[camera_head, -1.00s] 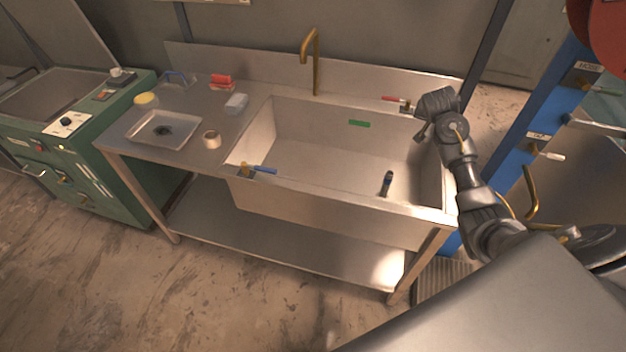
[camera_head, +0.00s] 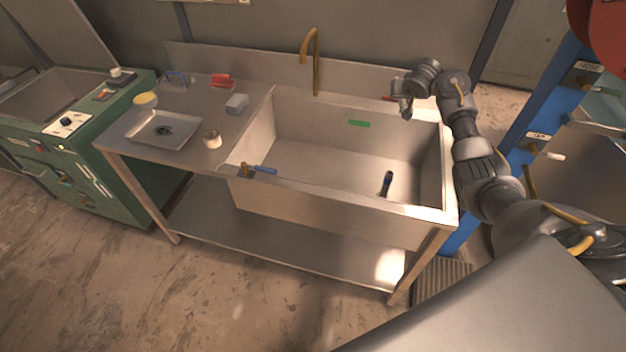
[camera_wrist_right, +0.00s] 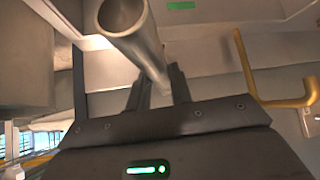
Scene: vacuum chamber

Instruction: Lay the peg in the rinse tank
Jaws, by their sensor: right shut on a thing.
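The peg (camera_wrist_right: 148,46) is a grey metal tube with an open, hollow end, seen large in the right wrist view. My right gripper (camera_wrist_right: 158,88) is shut on it, with a dark finger on either side. In the head view my right gripper (camera_head: 404,108) is above the back right part of the rinse tank (camera_head: 300,200), the wide steel sink. The peg is too small there to make out clearly. The tank's floor shows, with a dark blue-banded cylinder on it (camera_head: 387,184). My left gripper is not in view.
A brass faucet (camera_head: 316,65) rises behind the tank. A blue-handled valve (camera_head: 262,170) is on its front left rim. The counter at left holds a tray (camera_head: 163,130), a tape roll (camera_head: 212,139) and a grey block (camera_head: 237,103). A blue post (camera_head: 515,155) stands at right.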

